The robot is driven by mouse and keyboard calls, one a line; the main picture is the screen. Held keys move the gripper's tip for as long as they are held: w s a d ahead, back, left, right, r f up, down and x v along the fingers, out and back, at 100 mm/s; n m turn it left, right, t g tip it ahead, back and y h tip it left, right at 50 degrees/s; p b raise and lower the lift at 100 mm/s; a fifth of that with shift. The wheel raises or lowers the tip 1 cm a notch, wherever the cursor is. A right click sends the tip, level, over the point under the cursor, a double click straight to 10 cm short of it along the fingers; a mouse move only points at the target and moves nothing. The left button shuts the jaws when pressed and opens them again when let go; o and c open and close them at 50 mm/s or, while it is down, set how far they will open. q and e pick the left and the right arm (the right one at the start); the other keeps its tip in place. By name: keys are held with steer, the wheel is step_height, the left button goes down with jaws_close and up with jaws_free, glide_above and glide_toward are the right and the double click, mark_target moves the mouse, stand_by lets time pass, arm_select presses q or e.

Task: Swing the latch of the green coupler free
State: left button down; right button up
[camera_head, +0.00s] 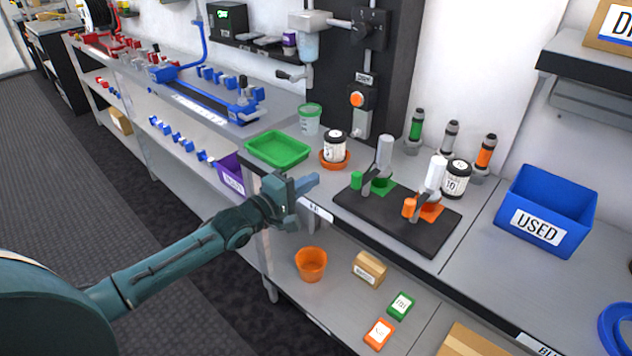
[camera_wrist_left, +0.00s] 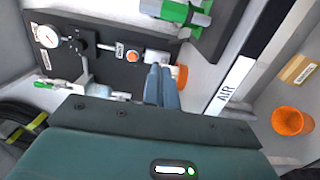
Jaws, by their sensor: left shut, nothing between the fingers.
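The green coupler (camera_head: 378,186) is on a black base plate (camera_head: 347,203) on the bench, with a pale upright cylinder on it and a green-ended lever beside it. An orange coupler (camera_head: 430,212) stands on the same plate to its right. My left gripper (camera_head: 312,182) is shut and empty, above the bench's front edge, left of the plate and apart from the green coupler. In the left wrist view its closed fingers (camera_wrist_left: 161,84) show at the middle, and a green and grey part (camera_wrist_left: 180,10), apparently the green coupler, is cut by the top edge. The latch's exact position is too small to tell.
A green tray (camera_head: 277,136) and a jar (camera_head: 334,146) in an orange dish stand behind the gripper. A blue USED bin (camera_head: 545,213) is at the right. Upright nozzles (camera_head: 415,131) stand at the back. An orange cup (camera_head: 311,264) is on the lower shelf.

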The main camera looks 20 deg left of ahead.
arm_select(q)
steer(key=x, duration=0.8)
steer(key=shift+w+d+r, duration=0.1)
steer(key=shift+d, duration=0.1)
steer(key=shift+s+d+p, duration=0.7)
steer(key=shift+s+d, duration=0.35)
steer(key=shift+s, duration=0.05)
steer(key=shift+s+d, duration=0.3)
arm_select(e)
steer(key=shift+d, duration=0.3)
arm_select(q)
steer(key=shift+d, duration=0.15)
arm_select(e)
steer(key=shift+w+r, duration=0.1)
steer(key=shift+w, duration=0.05)
